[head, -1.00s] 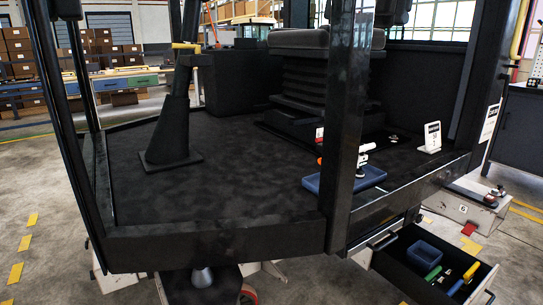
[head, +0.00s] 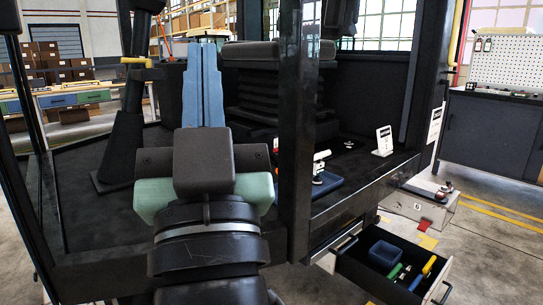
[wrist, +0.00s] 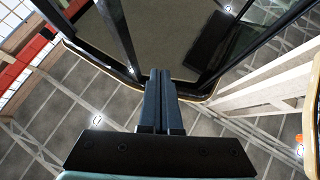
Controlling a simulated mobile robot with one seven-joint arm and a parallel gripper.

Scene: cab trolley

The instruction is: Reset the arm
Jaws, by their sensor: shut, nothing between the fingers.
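My gripper (head: 205,85) stands in the middle of the head view, in front of the dark cab. Its two long blue-grey fingers point upward in the picture and lie together, with nothing between them. The wrist view also shows the fingers (wrist: 160,100) side by side and closed. My arm, with its dark wrist and green-grey parts, rises from the bottom edge and hides part of the cab floor. The fingertips appear in front of the cab's interior; whether they touch anything cannot be told.
A dark cab post (head: 300,130) stands just right of my arm. An open drawer (head: 352,268) with a blue bin (head: 386,254) juts out at lower right. A workbench (head: 495,135) stands far right.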

